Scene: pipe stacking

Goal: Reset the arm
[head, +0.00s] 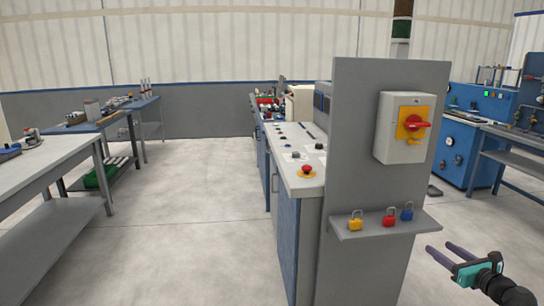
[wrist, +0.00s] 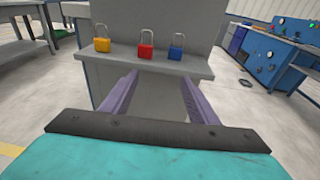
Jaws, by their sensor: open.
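My gripper (head: 450,250) is at the lower right of the head view, in front of and to the right of a grey panel. Its two purple fingers are apart with nothing between them. In the wrist view my gripper (wrist: 150,95) points toward a small grey shelf (wrist: 185,66). The shelf holds a yellow padlock (wrist: 102,45), a red padlock (wrist: 146,51) and a blue padlock (wrist: 176,53), all upright. The fingers appear below the shelf's front edge in that view; whether they touch it I cannot tell.
A grey upright panel (head: 350,130) carries a box with a red rotary switch (head: 413,123). Behind it runs a control bench with a red emergency button (head: 307,170). Workbenches (head: 50,160) stand at left and blue machines (head: 460,140) at right. The floor between the benches is clear.

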